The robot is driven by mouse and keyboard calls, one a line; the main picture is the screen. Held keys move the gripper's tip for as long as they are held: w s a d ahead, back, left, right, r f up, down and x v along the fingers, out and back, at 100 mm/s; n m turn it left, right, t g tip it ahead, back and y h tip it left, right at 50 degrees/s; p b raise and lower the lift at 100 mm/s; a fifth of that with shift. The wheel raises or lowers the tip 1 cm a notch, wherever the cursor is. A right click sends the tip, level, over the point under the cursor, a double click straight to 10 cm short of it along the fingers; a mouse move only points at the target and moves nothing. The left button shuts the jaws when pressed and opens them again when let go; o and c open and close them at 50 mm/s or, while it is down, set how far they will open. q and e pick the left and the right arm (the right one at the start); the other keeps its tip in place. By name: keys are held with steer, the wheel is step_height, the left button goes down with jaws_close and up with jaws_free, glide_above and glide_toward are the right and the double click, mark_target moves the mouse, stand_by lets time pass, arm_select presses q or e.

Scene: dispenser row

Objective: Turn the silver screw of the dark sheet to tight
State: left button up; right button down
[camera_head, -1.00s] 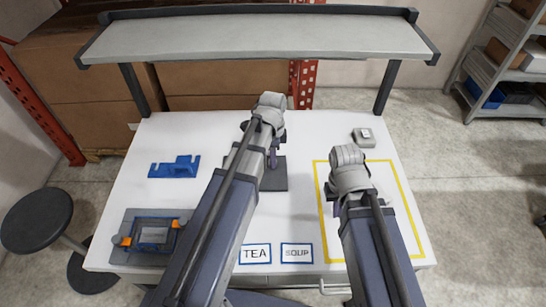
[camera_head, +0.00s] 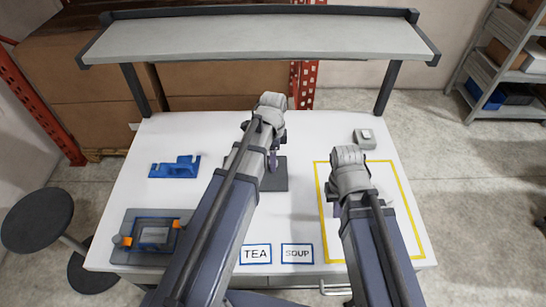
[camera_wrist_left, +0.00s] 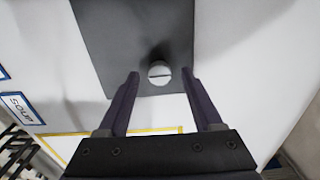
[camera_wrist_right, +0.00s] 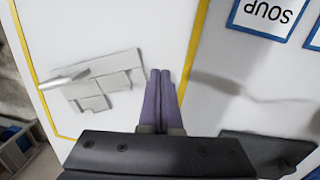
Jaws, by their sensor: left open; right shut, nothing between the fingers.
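The dark sheet (camera_head: 275,178) lies flat on the white table, partly behind my left arm in the head view. It also fills the top of the left wrist view (camera_wrist_left: 125,35). The silver screw (camera_wrist_left: 159,76) has a round head with one slot, which runs roughly left to right in that view. My left gripper (camera_wrist_left: 160,73) is open, with one finger on each side of the screw head and a gap visible on both sides. The arm hides the screw in the head view. My right gripper (camera_wrist_right: 160,72) is shut and empty above the table.
Grey flat pieces (camera_wrist_right: 100,85) lie inside the yellow outline (camera_head: 322,205) near my right gripper. A blue block (camera_head: 174,168) and a grey fixture with orange parts (camera_head: 150,237) are on the left. TEA (camera_head: 255,254) and SOUP (camera_head: 297,254) labels are at the front. A shelf (camera_head: 260,35) spans the back.

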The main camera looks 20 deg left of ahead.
arm_select(q)
step_height(320, 180, up, 12)
steer(key=p, duration=1.2)
arm_select(e)
step_height(320, 180, up, 12)
stand_by(0.4)
